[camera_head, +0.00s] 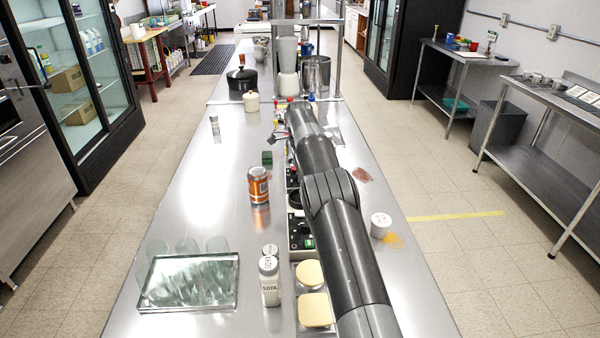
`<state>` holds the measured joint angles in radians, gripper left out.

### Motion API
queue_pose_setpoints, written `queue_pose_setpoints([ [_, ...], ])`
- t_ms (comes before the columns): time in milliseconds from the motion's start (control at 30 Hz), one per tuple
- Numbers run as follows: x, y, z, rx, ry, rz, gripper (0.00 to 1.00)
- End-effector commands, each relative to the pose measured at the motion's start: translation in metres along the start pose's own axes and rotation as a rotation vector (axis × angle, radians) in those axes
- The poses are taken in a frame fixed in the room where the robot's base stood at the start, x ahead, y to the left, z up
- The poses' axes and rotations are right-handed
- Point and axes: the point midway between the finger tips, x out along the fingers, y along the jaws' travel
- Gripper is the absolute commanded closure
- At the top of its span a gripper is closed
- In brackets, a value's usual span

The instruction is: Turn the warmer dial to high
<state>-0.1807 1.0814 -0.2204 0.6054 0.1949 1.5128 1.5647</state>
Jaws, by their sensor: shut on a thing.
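My gripper (281,137) is at the far end of my arm, low over the steel counter (205,262), and only partly shows. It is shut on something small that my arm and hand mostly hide. By its place this seems to be the warmer dial, but I cannot see its face or setting. A narrow black control strip (301,233) with round knobs runs along the counter beside my arm. Part of the strip is covered by the arm.
Left of the strip are an orange can (258,185), a green block (267,158), shakers (269,280) and a tray (190,281). Pale round-topped pieces (314,309) lie near the front. A tipped white cup (381,226) is right of my arm. A dark pot (242,82) stands farther back.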

Motion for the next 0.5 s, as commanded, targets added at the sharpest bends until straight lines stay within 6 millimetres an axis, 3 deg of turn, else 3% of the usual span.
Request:
queue_pose_setpoints([
  [33,-0.0018,-0.0006,0.0002,0.0,0.0,-0.004,0.95],
  [67,-0.0018,-0.0006,0.0002,0.0,0.0,-0.004,0.71],
  [100,-0.0018,-0.0006,0.0002,0.0,0.0,-0.004,0.68],
  [300,-0.0009,-0.0003,0.0001,-0.001,0.0,-0.002,0.52],
  [500,-0.0004,-0.0001,0.0,-0.001,0.0,-0.001,0.51],
])
